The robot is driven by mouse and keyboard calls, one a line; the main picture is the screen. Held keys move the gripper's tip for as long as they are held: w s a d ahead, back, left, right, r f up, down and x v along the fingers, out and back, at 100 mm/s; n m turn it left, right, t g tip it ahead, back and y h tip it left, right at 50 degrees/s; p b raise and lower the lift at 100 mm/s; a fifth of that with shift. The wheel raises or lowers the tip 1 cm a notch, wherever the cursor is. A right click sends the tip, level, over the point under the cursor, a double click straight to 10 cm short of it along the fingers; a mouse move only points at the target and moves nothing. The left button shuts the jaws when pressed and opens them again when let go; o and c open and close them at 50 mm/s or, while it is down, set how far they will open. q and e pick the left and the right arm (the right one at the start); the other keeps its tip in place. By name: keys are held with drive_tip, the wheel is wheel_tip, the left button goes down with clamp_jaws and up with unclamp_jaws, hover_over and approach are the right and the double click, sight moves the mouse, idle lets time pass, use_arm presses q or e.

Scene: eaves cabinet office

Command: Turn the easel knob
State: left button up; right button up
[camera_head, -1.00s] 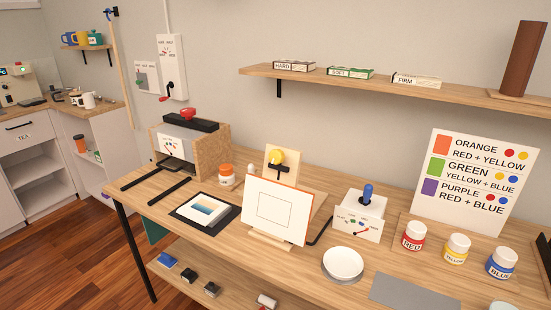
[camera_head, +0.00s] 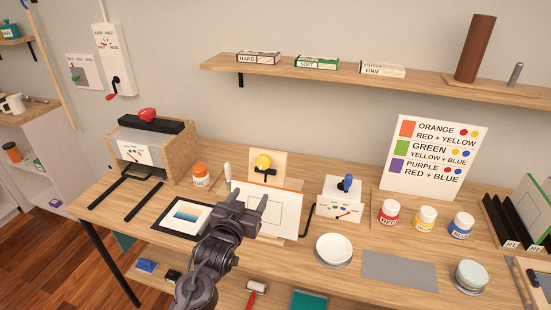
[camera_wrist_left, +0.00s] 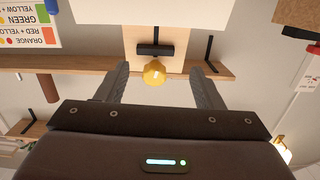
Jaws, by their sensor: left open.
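The easel knob (camera_head: 263,162) is a yellow ball on the upright wooden back of the easel (camera_head: 281,163), above the white canvas (camera_head: 287,214). My left gripper (camera_head: 249,200) is open and empty, in front of the canvas and lower than the knob in the head view. It hides part of the canvas. In the left wrist view, which appears upside down, the knob (camera_wrist_left: 154,73) shows between the two open fingers (camera_wrist_left: 158,88), beyond their tips. No contact with it shows. My right gripper is not in view.
A white box with a blue-topped lever (camera_head: 341,200) stands right of the easel, and a press (camera_head: 146,150) stands left. An orange-lidded jar (camera_head: 201,176), a picture on a dark mat (camera_head: 186,216) and white plates (camera_head: 333,248) are nearby. A wall shelf (camera_head: 330,74) runs behind.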

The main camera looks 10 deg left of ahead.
use_arm(q)
drive_tip(key=t, duration=0.1)
approach(262, 166)
drive_tip(key=w, duration=0.1)
drive_tip(key=w+p, duration=0.2)
drive_tip(key=w, duration=0.6)
drive_tip(key=shift+d+r, duration=0.1)
drive_tip(key=c, duration=1)
drive_tip(key=shift+m+h, duration=0.3)
drive_tip(key=shift+m, duration=0.1)
